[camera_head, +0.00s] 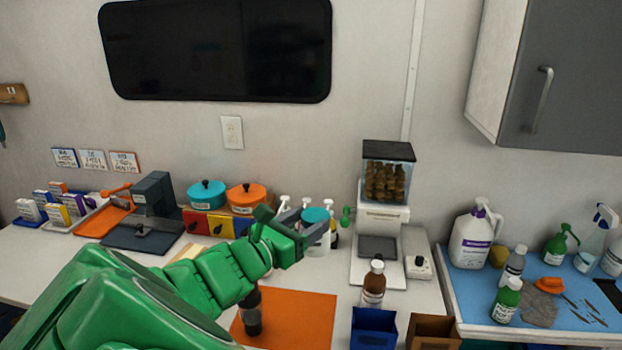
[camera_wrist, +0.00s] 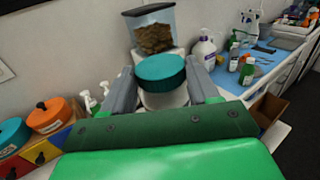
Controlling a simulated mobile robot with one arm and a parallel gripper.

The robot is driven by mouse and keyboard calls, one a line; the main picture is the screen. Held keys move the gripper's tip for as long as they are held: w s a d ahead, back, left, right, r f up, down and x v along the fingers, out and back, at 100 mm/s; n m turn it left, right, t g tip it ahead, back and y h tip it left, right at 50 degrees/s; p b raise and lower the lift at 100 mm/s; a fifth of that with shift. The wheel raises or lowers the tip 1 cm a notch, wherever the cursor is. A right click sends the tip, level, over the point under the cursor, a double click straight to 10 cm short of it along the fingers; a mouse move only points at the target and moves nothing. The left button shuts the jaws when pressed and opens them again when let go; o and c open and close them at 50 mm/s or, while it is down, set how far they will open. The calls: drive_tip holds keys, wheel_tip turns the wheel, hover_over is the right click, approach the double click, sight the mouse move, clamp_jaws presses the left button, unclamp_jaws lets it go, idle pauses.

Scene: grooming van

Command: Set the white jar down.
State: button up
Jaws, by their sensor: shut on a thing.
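The white jar (camera_head: 318,240) has a teal lid and is upright between the fingers of my gripper (camera_head: 301,228). In the wrist view the teal lid (camera_wrist: 161,70) hides most of the white jar body (camera_wrist: 164,100). The grey fingers of my gripper (camera_wrist: 161,88) are shut on the jar from both sides. The jar is over the back part of the white counter (camera_head: 335,275), left of the treat dispenser. I cannot tell whether its base touches the counter.
The treat dispenser (camera_head: 381,217) stands to the right, with a brown bottle (camera_head: 374,284) in front. White pump bottles (camera_head: 284,203) stand behind the jar. An orange mat (camera_head: 305,318) with a dark bottle (camera_head: 251,314) lies nearer. Teal (camera_head: 207,194) and orange (camera_head: 246,198) tubs are left.

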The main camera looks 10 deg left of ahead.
wheel_tip(320, 180, down, 22)
drive_tip(key=shift+r, duration=0.1)
idle(1.1)
drive_tip(key=shift+f, duration=0.65)
idle(0.5)
drive_tip(key=o, duration=1.2)
drive_tip(key=shift+o, duration=0.2)
drive_tip(key=shift+s, duration=0.15)
drive_tip(key=shift+v, duration=3.85)
